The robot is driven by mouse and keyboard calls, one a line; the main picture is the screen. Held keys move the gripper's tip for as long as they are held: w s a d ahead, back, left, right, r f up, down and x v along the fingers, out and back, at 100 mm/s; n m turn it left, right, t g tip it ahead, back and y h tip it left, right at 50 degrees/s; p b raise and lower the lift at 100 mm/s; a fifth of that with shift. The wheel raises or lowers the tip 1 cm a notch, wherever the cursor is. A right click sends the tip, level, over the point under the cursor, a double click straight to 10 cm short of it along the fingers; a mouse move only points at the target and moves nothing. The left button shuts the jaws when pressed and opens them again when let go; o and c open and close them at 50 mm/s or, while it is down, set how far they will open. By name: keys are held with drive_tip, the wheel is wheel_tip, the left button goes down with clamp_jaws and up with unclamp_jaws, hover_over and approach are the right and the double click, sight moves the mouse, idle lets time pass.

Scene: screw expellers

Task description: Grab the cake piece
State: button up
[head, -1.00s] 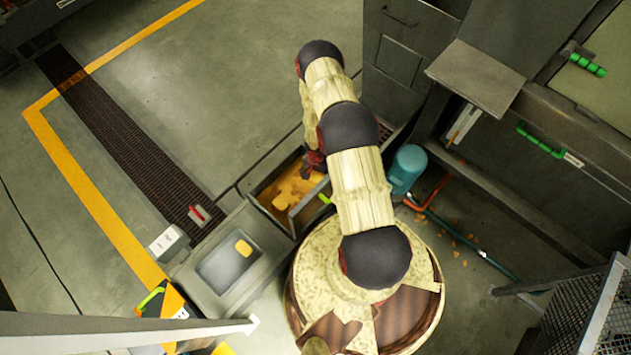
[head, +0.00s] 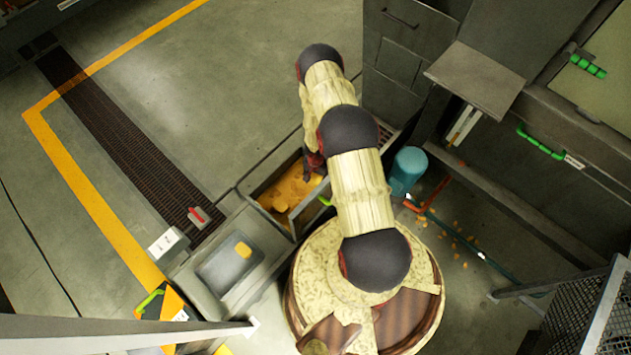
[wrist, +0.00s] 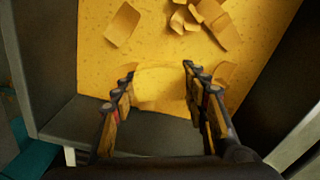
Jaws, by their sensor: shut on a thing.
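My gripper (wrist: 158,78) reaches down into an open bin of yellow cake material, with its two fingers spread apart. A pale yellow cake piece (wrist: 162,92) lies between the fingers, and they are shut on it. It blends with the yellow behind it, so its edges are hard to make out. In the head view, my gripper (head: 314,168) is at the bin's right end, mostly hidden by my arm. The held piece cannot be made out there. Other cake pieces (wrist: 122,25) lie loose beyond the fingers.
The bin's dark wall (wrist: 150,128) is close to the fingers. A teal cylinder (head: 408,168) stands to the right, with crumbs on the floor. Open floor lies at the upper left.

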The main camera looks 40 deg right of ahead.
drive_tip(key=shift+c, duration=1.1)
